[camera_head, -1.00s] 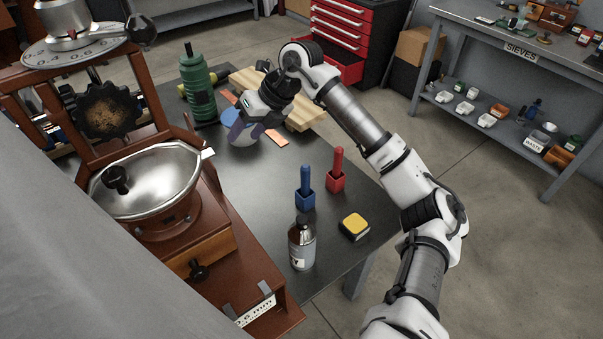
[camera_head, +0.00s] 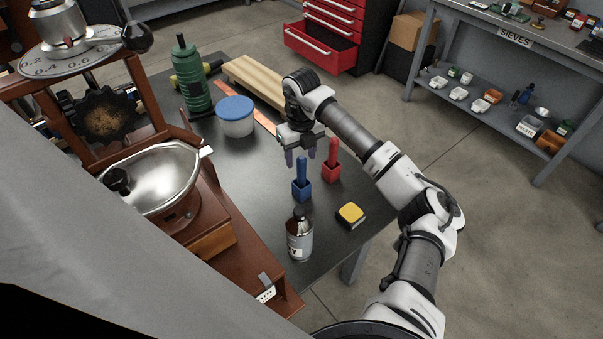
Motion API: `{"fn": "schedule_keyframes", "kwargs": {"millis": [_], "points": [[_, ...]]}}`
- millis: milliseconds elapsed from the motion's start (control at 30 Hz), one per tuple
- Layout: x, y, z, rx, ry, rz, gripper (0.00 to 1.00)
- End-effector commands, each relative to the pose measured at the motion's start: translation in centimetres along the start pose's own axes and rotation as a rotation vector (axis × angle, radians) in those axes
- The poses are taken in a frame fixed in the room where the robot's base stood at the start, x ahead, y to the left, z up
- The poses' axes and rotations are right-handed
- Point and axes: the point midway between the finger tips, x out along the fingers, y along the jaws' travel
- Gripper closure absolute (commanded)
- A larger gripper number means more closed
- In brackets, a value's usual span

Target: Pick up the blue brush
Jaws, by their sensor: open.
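The blue brush (camera_head: 302,181) stands upright on the dark table, its handle pointing up from a square blue base or holder. My gripper (camera_head: 303,160) points down just above and behind the blue brush, its fingers spread apart. The top of the blue handle shows between or in front of the fingers; I cannot tell whether they touch it. The red brush (camera_head: 331,162) stands upright close by on the right, near my gripper's right side.
A bottle (camera_head: 300,238) and a yellow-topped block (camera_head: 350,214) stand nearer the front. The brown machine with a metal bowl (camera_head: 160,181) borders the left.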

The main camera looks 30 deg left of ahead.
Motion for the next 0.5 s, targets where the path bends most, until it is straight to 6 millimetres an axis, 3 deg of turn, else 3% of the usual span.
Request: {"fn": "schedule_keyframes", "kwargs": {"millis": [300,500], "points": [[4.0,-0.2,0.0,0.002,0.002,0.003,0.50],[4.8,-0.3,0.0,0.000,0.000,0.000,0.50]]}}
